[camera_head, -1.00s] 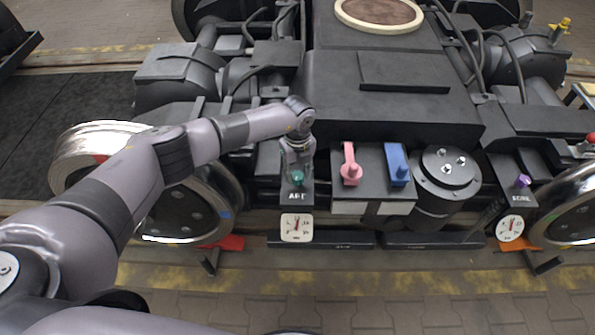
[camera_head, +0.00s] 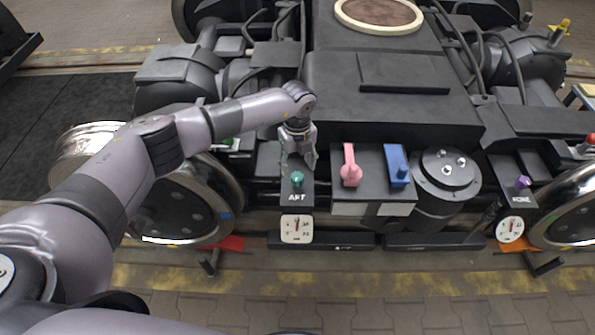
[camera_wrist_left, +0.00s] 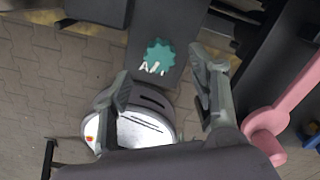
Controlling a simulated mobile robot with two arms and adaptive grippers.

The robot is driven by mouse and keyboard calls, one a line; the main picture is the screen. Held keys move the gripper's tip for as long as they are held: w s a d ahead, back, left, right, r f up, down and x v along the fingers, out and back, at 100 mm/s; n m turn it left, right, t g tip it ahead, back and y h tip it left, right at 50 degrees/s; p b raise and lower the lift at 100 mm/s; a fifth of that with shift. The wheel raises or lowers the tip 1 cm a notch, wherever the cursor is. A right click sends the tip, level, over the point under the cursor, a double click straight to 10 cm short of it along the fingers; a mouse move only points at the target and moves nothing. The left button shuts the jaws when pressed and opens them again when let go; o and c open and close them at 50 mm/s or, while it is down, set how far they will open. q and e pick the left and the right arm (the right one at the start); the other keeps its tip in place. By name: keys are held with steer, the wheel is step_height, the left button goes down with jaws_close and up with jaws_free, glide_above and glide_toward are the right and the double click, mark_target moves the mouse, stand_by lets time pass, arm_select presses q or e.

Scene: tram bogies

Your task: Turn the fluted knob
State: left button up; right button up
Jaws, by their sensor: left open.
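The teal fluted knob (camera_head: 297,179) stands on the dark block marked AFT (camera_head: 297,197), left of the pink lever. In the left wrist view its toothed rim (camera_wrist_left: 159,54) shows from above, between the directions of the two fingertips. My left gripper (camera_head: 298,162) is open and empty, just behind and above the knob, apart from it. Its two spread fingers also show in the left wrist view (camera_wrist_left: 160,68). A white dial gauge (camera_head: 297,229) hangs below the block. My right gripper is not in view.
A pink lever (camera_head: 350,166) and a blue lever (camera_head: 396,165) stand close to the right. A dark cylinder (camera_head: 446,175) and a purple knob (camera_head: 523,182) on another block are further right. A big wheel (camera_head: 188,203) is at the left. The paved floor in front is clear.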

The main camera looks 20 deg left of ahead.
mark_target(297, 177)
arm_select(q)
step_height(297, 177, up, 8)
steer(key=shift+f, duration=0.15)
steer(key=shift+s+f, duration=0.1)
stand_by(0.5)
